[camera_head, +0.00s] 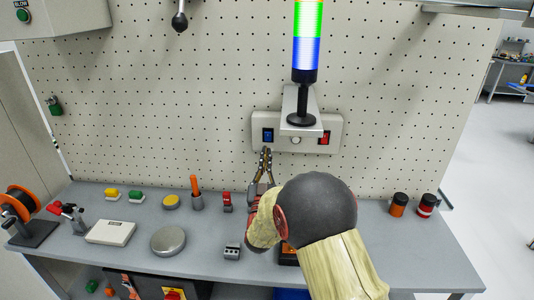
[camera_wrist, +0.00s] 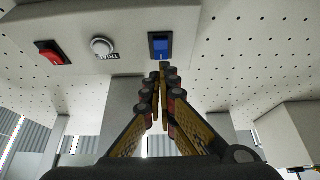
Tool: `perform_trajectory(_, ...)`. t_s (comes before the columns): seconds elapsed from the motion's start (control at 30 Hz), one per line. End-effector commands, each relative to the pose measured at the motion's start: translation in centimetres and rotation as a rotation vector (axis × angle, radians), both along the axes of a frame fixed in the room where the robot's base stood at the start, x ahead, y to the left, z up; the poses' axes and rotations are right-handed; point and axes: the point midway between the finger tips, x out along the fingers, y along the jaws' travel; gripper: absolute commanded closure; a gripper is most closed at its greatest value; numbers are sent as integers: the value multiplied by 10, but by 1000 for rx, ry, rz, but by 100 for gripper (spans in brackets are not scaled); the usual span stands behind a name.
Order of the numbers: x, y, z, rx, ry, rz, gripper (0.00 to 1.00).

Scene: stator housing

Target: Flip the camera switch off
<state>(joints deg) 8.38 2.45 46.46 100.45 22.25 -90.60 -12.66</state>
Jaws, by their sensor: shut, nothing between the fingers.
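A pale switch panel (camera_head: 258,118) is fixed to the pegboard and carries two rocker switches. The blue rocker switch (camera_head: 268,135) is at its left end and the red one (camera_head: 324,138) at its right. In the wrist view the blue switch (camera_wrist: 160,45) is just beyond my fingertips and the red switch (camera_wrist: 53,53) is far left. I cannot read which one is the camera switch. My gripper (camera_head: 266,151) is shut and empty, its tips just below the blue switch; the wrist view shows the closed fingers (camera_wrist: 163,70). I cannot tell whether they touch it.
A round white button (camera_head: 296,140) sits between the switches. A signal tower (camera_head: 307,40) stands above the panel on a bracket. The grey bench (camera_head: 205,243) below holds several small parts, a round tin (camera_head: 168,241) and a white box (camera_head: 111,232).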

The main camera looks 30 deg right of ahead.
Motion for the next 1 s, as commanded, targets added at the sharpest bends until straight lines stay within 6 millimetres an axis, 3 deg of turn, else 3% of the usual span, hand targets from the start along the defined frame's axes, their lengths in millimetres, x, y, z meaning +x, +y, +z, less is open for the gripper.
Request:
perform_trajectory(0.3,-30,21,-38,1,6,1,100)
perform_trajectory(0.5,-43,29,-53,1,3,0,100)
perform_trajectory(1.0,-47,31,-57,0,2,0,100)
